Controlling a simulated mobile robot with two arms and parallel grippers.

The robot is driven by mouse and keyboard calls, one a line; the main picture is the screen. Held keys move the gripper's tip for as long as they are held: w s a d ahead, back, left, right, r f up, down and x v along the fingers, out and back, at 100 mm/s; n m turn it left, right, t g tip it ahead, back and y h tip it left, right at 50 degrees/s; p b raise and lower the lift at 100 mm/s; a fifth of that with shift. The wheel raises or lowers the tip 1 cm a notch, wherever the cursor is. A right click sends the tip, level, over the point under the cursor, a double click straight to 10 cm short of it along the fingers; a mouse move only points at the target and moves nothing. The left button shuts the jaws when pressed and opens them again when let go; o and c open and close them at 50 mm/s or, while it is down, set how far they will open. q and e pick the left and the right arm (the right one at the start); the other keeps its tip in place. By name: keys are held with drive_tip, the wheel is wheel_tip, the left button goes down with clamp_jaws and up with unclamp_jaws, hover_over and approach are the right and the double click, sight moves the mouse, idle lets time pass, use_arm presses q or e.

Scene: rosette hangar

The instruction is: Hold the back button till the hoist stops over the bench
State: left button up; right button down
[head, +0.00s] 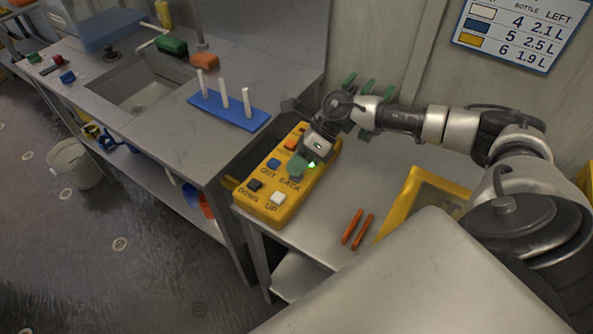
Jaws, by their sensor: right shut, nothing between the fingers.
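A yellow control box (268,209) lies on the small table (324,206). It has several coloured buttons, with labels OUT, BACK, DOWN and UP readable. The green button (296,169) sits by the BACK label. My right gripper (306,160) is shut, with nothing in it, and points down at the green button. It partly hides the far end of the box, and I cannot tell whether the tips touch or press the button. The hoist is not in view. My left gripper is not in view.
A grey bench (175,128) with a sink stands at left, holding a blue peg board (228,112). Two orange sticks (357,228) lie on the small table beside a yellow-framed tray (405,187).

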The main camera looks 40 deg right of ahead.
idle(0.6)
drive_tip(key=shift+r+p, duration=0.55)
drive_tip(key=shift+r, duration=0.4)
drive_tip(key=shift+r, duration=0.1)
drive_tip(key=shift+r+p, duration=1.5)
drive_tip(key=shift+r, duration=0.9)
